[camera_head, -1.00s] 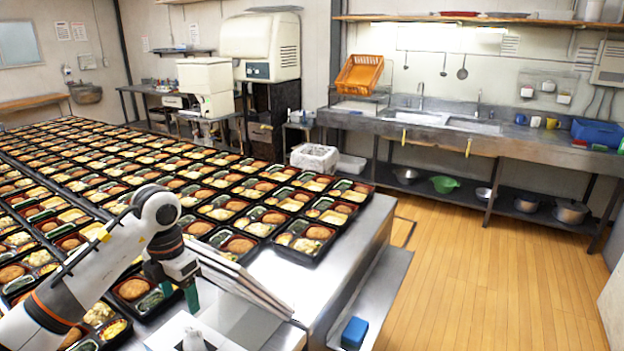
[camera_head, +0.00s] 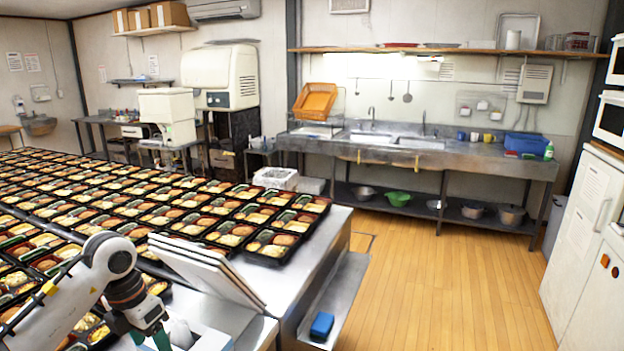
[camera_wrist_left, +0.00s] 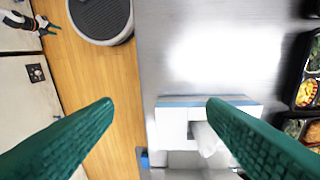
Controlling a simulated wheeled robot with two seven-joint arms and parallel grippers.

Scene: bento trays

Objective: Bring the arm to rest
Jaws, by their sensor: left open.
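My left arm (camera_head: 75,292) comes in from the lower left of the head view, over the near end of the table. In the left wrist view my left gripper (camera_wrist_left: 158,105) shows two green fingers wide apart with nothing between them. It hangs above the table edge, with the wooden floor and a white box with a tissue-like tuft (camera_wrist_left: 205,138) below. In the head view the fingertips are cut off by the bottom edge.
Many filled bento trays (camera_head: 272,243) cover the table, with bare metal (camera_head: 305,246) along its right side. A leaning stack of white panels (camera_head: 205,268) stands beside my left arm. A blue block (camera_head: 321,324) lies on the lower side shelf. The wooden floor (camera_head: 450,290) is clear.

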